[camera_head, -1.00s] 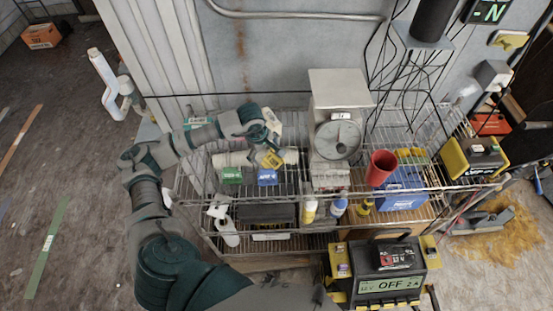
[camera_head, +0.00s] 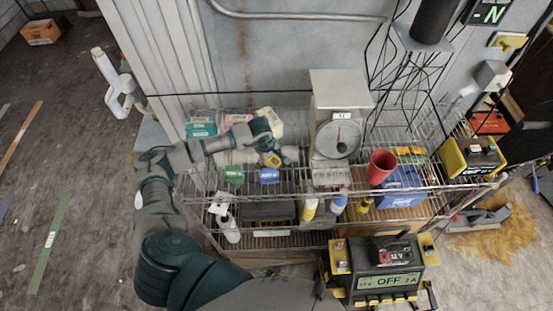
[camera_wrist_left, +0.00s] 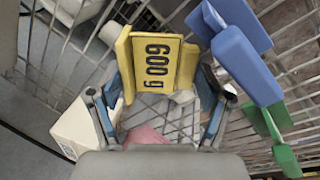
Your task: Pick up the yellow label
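The yellow label (camera_wrist_left: 157,60) reads "600 g" and stands upright in the left wrist view; it also shows on the rack in the head view (camera_head: 272,160). My left gripper (camera_wrist_left: 160,88) is open, with its fingers spread to the label's two sides. I cannot tell whether they touch it. In the head view my left gripper (camera_head: 272,148) reaches over the rack's top shelf, just behind the label. A blue label (camera_head: 269,176) and a green label (camera_head: 234,175) stand in front of it. My right gripper is not in view.
The wire rack (camera_head: 300,190) holds a scale (camera_head: 338,125), a red cup (camera_head: 381,166) and a blue box (camera_head: 402,190) to the right. Teal boxes (camera_head: 201,127) stand at the back left. A white box (camera_wrist_left: 78,128) lies near the left finger in the wrist view.

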